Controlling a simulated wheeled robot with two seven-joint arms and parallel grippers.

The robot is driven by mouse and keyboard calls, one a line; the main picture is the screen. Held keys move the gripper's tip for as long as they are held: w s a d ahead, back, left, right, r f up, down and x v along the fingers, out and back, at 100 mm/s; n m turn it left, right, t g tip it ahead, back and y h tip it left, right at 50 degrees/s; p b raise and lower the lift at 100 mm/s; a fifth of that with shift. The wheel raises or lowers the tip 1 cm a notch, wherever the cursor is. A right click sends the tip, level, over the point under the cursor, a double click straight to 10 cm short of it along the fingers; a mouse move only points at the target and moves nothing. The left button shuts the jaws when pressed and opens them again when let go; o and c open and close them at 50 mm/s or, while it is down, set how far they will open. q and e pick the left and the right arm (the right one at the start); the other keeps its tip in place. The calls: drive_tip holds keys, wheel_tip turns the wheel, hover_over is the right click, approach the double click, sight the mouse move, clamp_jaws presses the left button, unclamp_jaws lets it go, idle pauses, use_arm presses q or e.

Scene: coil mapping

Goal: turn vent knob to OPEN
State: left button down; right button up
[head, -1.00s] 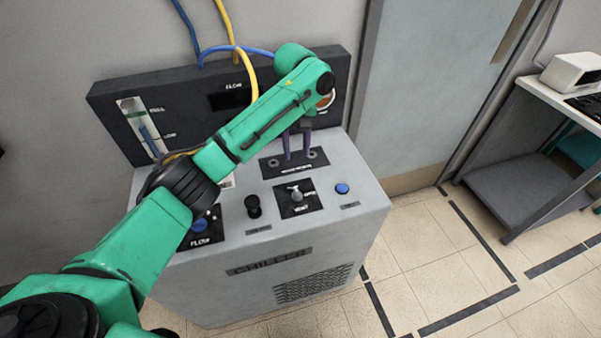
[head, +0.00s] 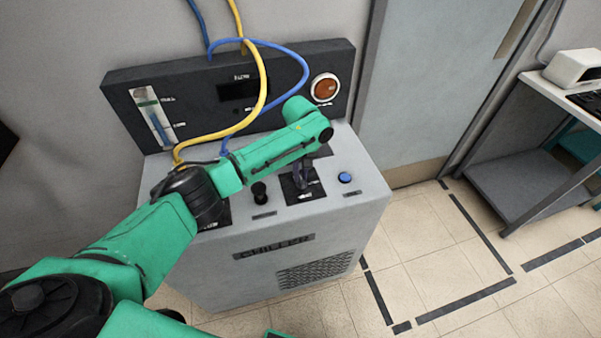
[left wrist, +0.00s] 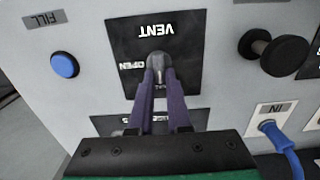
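The vent knob (left wrist: 157,61) is a small grey metal knob on a black plate (left wrist: 190,45) marked VENT and OPEN, on top of the chiller. In the left wrist view the lettering is upside down, with OPEN to the left of the knob. My left gripper (left wrist: 160,78) points at the knob, its two purple fingers one on each side of it, with a gap between them. I cannot tell whether they touch it. In the head view my left gripper (head: 301,182) is over the vent plate and mostly hides the knob. My right gripper is not in view.
A blue button (head: 345,177) and a black knob (head: 259,192) flank the vent plate. Blue and yellow hoses (head: 262,85) loop behind my left arm. The chiller's back panel (head: 190,92) stands upright behind. A side table (head: 530,185) is at right; the floor before it is clear.

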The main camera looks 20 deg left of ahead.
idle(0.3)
use_arm(q)
drive_tip(key=shift+r, duration=0.1)
drive_tip(key=shift+d+m+p, duration=0.1)
drive_tip(key=shift+m+p, duration=0.6)
drive_tip(key=shift+m, duration=0.3)
drive_tip(key=m+p, duration=0.1)
drive_tip(key=m, duration=0.1)
drive_tip(key=shift+w+d+m, duration=0.1)
drive_tip(key=shift+d+m, duration=0.05)
drive_tip(key=shift+m, duration=0.15)
drive_tip(key=m+p, duration=0.1)
drive_tip(key=m, duration=0.1)
drive_tip(key=shift+d+m, duration=0.1)
drive_tip(key=shift+m, duration=0.2)
drive_tip(key=m, duration=0.3)
drive_tip(key=m+p, duration=0.1)
drive_tip(key=m, duration=0.1)
drive_tip(key=shift+d+m, duration=0.25)
drive_tip(key=shift+m, duration=0.05)
drive_tip(key=m, duration=0.5)
drive_tip(key=shift+d+p, duration=0.2)
drive_tip(key=shift+p, duration=0.15)
drive_tip(key=c, duration=0.9)
unclamp_jaws()
drive_tip(key=shift+s, duration=0.25)
